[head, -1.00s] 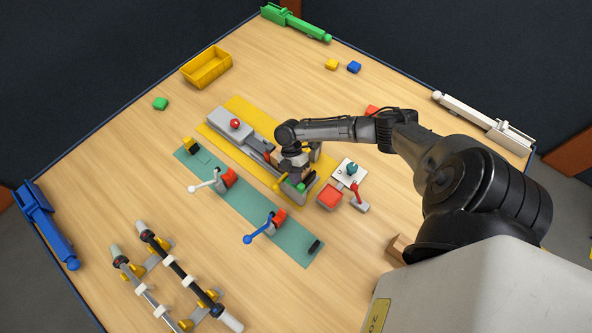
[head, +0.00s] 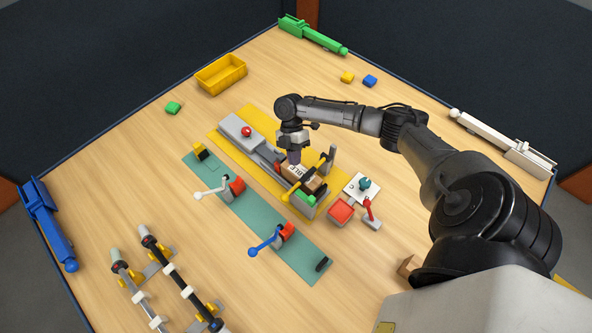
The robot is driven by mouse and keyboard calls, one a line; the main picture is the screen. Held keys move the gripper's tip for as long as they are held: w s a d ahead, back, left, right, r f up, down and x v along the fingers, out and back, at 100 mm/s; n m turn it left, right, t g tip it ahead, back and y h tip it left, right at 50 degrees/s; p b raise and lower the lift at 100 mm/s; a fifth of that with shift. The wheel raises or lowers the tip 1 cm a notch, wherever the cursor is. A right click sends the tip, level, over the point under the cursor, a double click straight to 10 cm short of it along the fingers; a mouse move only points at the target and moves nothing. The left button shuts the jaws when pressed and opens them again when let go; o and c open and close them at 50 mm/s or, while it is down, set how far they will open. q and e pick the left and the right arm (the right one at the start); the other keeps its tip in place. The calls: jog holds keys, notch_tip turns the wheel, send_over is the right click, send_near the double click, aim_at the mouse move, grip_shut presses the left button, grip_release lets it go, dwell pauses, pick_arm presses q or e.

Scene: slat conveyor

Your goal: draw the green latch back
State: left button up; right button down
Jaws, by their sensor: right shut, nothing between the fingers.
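The green latch (head: 313,36) lies along the far edge of the table, at the top of the head view. It is a long green bolt-like piece with a rounded knob at its right end. My right gripper (head: 295,159) is shut and empty. It points down just above or against a brown box with a printed label (head: 301,178) on the conveyor; I cannot tell whether it touches. It is well away from the green latch. My left gripper is out of view.
A blue latch (head: 48,225) and a white latch (head: 503,142) lie on other edges. Bare wood lies between conveyor and latch.

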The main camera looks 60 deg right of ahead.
jog(key=shift+w+d+r, duration=0.2)
jog(key=shift+d+r, duration=0.1)
jog(key=shift+r, duration=0.2)
dwell(0.5)
